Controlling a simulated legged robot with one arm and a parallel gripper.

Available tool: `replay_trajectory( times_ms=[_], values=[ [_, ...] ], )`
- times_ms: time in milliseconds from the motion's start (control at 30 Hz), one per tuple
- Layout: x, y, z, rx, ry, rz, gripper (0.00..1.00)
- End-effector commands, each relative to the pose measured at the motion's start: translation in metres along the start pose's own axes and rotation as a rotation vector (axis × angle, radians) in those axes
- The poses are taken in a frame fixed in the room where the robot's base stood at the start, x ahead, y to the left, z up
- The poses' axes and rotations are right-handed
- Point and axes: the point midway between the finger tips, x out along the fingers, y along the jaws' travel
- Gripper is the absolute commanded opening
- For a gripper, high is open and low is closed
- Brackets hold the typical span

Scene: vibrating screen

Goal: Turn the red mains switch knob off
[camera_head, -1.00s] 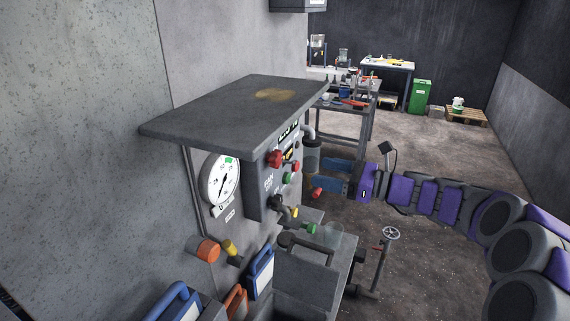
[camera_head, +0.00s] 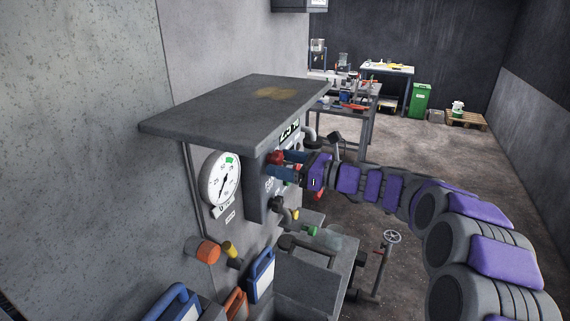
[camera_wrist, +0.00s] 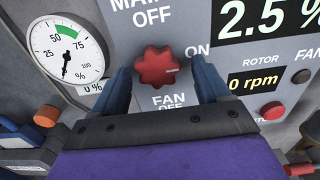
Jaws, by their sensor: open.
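The red mains switch knob (camera_wrist: 156,66) is a lobed knob on the grey control panel, below the label "OFF" and left of the label "ON". Its white mark points right, toward "ON". In the head view the knob (camera_head: 275,157) sits under the shelf-like hood. My gripper (camera_wrist: 160,82) is open in the wrist view, with one blue finger on each side of the knob. Small gaps show between the fingers and the knob. In the head view my gripper (camera_head: 283,163) reaches the panel from the right.
The panel display (camera_wrist: 265,20) reads 2.5 % and a rotor display (camera_wrist: 252,83) reads 0 rpm. A red button (camera_wrist: 273,110) is at the right. A round gauge (camera_wrist: 66,48) is at the left. The hood (camera_head: 235,105) overhangs the panel closely above my gripper.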

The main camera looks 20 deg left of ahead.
Motion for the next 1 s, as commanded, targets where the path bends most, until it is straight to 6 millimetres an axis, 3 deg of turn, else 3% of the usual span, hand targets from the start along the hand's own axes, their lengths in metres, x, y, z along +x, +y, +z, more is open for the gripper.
replay_trajectory(
  times_ms=[67, 600, 1000],
  values=[
    [-0.001, -0.0002, 0.0004, 0.0, -0.001, 0.0, 0.73],
    [0.0006, -0.0005, -0.0002, 0.0, 0.001, 0.0, 0.22],
    [0.0011, -0.0005, -0.0002, -0.083, -0.001, 0.001, 0.22]
  ],
)
